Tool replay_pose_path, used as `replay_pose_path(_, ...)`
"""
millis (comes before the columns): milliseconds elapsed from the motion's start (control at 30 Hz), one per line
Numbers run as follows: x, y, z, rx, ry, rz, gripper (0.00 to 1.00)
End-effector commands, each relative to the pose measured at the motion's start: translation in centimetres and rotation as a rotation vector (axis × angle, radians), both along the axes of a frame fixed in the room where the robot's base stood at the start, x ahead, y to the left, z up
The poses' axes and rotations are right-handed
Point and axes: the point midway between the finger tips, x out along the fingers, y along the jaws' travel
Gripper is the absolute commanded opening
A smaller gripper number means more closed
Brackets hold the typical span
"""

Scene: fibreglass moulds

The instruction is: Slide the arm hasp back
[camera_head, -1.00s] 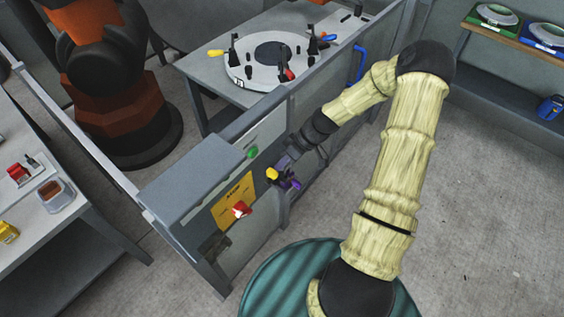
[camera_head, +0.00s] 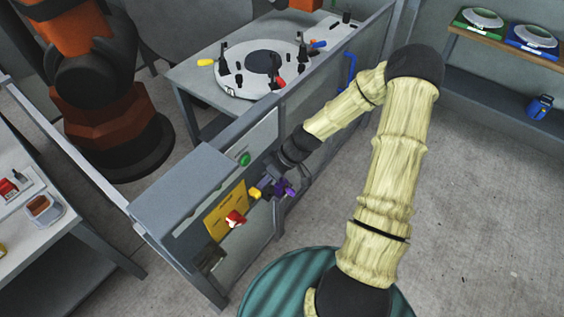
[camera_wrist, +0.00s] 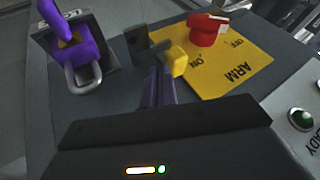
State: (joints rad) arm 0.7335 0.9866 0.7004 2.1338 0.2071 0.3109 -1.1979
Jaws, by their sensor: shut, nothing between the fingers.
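The arm hasp is seen by its yellow block (camera_wrist: 176,61), beside the yellow ARM plate in the wrist view. The block also shows in the head view (camera_head: 254,192). A red rotary switch (camera_wrist: 207,29) stands on the ARM plate (camera_wrist: 228,70), with the block near its ON mark. My gripper (camera_wrist: 157,74) is shut and empty. Its fingertips are at the block's near left side and seem to touch it; exact contact is hard to tell. A purple padlock (camera_wrist: 72,48) with a grey shackle is at the left, apart from the fingers.
A small grey bracket (camera_wrist: 138,39) stands close to the yellow block. A green button (camera_wrist: 300,119) is on the light panel at right. The grey fence (camera_head: 300,105) runs behind my forearm, with a table and round mould (camera_head: 235,80) beyond it.

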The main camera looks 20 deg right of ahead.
Motion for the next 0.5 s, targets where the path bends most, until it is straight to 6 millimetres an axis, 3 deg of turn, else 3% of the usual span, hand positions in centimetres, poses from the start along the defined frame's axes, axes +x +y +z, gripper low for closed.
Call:
replay_pose_path(267,1.7,-3.1,0.3,-0.003,-0.005,0.001,0.00)
replay_pose_path(500,1.5,-6.1,4.2,-0.007,-0.007,0.002,0.00)
